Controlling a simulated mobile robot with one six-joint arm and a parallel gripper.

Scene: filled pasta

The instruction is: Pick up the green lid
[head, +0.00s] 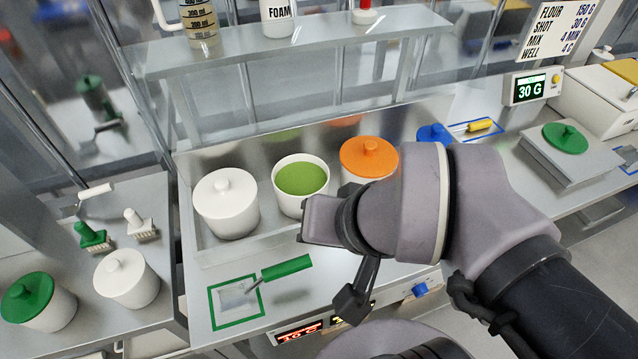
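A green lid (565,138) with a round knob lies on a flat pale metal box at the right of the head view. Another green lid (27,297) sits on a white pot at the far left. An open white pot (301,189) with green filling stands in the metal tray at the centre, with no lid on it. My gripper (322,220) is over the front right of that pot, far to the left of the lid on the box. Its fingers are not clearly seen, so I cannot tell its opening or whether it touches the pot.
A white-lidded pot (226,204) and an orange-lidded pot (369,160) flank the open pot. A blue lid (434,134) is partly hidden by my arm. A green-handled tool (286,268) lies by a green-framed mat. A display (530,87) reads 30 G. A raised shelf (285,48) spans the back.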

